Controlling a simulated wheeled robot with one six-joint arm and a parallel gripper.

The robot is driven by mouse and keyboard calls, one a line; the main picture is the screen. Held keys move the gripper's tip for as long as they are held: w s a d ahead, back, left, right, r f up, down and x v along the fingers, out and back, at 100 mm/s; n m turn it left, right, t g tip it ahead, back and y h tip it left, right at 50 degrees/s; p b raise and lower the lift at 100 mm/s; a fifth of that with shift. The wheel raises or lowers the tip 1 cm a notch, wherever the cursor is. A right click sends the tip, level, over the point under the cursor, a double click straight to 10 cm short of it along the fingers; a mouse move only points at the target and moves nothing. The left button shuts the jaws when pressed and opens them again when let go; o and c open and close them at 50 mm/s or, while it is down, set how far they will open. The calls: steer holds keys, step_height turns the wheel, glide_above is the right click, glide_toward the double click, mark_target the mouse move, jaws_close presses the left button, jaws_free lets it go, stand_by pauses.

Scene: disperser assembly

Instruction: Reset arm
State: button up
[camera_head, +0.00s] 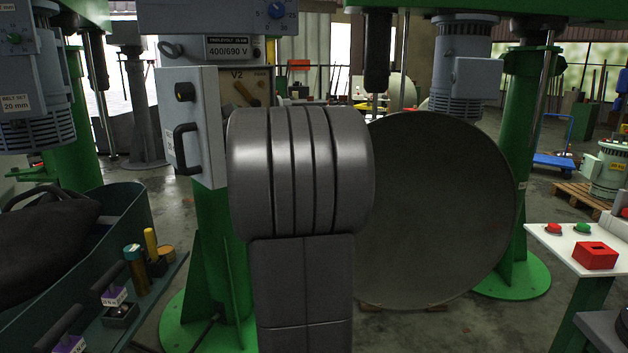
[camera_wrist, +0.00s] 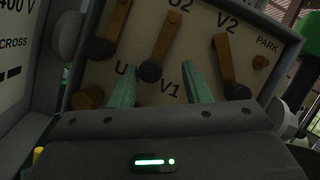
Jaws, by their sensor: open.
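In the wrist view my gripper (camera_wrist: 161,78) is open, its two teal fingers spread in front of a beige terminal panel (camera_wrist: 196,55). The panel is marked U2, V1, V2 and PARK. Copper-coloured link bars with dark round ends cross it; the middle bar (camera_wrist: 165,37) has its dark lower end in view between the fingers. I cannot tell whether the fingers touch it. In the head view my arm covers the middle, and my gripper is hidden behind it. Part of the terminal box (camera_head: 243,88), with the V2 mark, shows beside the arm.
The open box door (camera_head: 190,125) with a black handle stands left of my arm. A large grey disc (camera_head: 440,210) stands at the right. A blue-green tub (camera_head: 125,215) is at left. A white table (camera_head: 560,240) with a red box (camera_head: 595,255) is at right.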

steer(key=shift+f+b, duration=0.1)
steer(key=shift+b, duration=0.2)
steer(key=s+d+f+m+b, duration=0.1)
steer(key=s+d+f+b, duration=0.25)
steer(key=s, duration=0.35)
steer(key=w+a+r+n+p, duration=0.2)
steer(key=w+a+r+p, duration=0.1)
steer(key=w+p, duration=0.3)
steer(key=shift+w+r+g, duration=0.3)
steer(key=shift+w+r, duration=0.1)
steer(key=shift+w, duration=0.2)
steer(key=shift+d+f+n, duration=0.1)
steer(key=shift+d+n, duration=0.05)
steer(key=shift+n, duration=0.15)
